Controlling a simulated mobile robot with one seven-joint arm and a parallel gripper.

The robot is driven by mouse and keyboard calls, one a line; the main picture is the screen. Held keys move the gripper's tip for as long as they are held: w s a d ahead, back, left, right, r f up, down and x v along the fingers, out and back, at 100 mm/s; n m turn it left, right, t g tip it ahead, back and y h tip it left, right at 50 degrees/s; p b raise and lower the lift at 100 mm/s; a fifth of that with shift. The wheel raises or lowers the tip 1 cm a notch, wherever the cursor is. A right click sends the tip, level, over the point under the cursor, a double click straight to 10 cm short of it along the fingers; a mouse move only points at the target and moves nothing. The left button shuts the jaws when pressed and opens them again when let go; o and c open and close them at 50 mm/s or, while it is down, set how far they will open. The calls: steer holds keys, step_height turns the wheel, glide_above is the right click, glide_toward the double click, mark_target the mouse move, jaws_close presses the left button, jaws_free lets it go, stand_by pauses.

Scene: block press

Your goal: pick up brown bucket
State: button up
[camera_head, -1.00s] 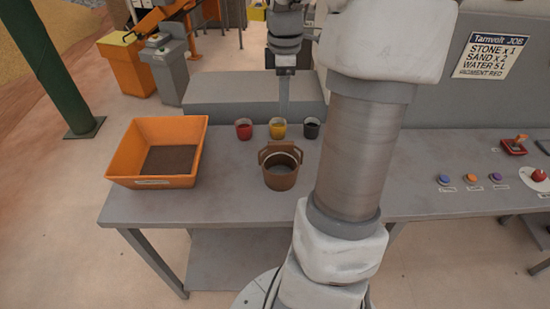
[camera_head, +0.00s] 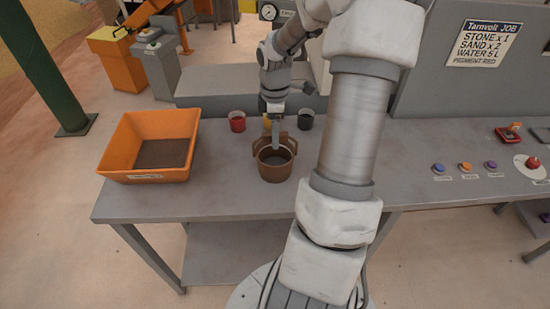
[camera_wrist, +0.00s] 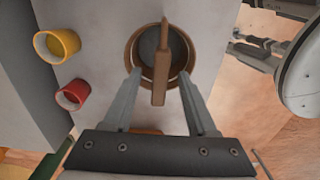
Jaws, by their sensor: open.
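The brown bucket (camera_head: 273,168) stands upright on the grey table, with a raised handle and a dark grey inside. In the wrist view the bucket (camera_wrist: 136,47) lies ahead, its brown handle (camera_wrist: 161,75) showing as a narrow bar between my fingers. My gripper (camera_head: 275,148) is above the bucket at its far side in the head view. In the wrist view my gripper (camera_wrist: 160,74) is open, one finger on each side of the handle, with gaps to it. Whether the fingertips are down at handle height is hard to tell.
An orange bin (camera_head: 118,150) with dark material stands left on the table (camera_head: 225,200). Behind the bucket are a red cup (camera_head: 237,121), a mostly hidden yellow cup (camera_wrist: 57,45) and a black cup (camera_head: 306,119). Buttons (camera_head: 465,168) lie to the right.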

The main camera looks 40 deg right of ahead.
step_height(320, 180, down, 2)
steer(key=shift+f, duration=0.15)
jaws_close()
stand_by(1.4)
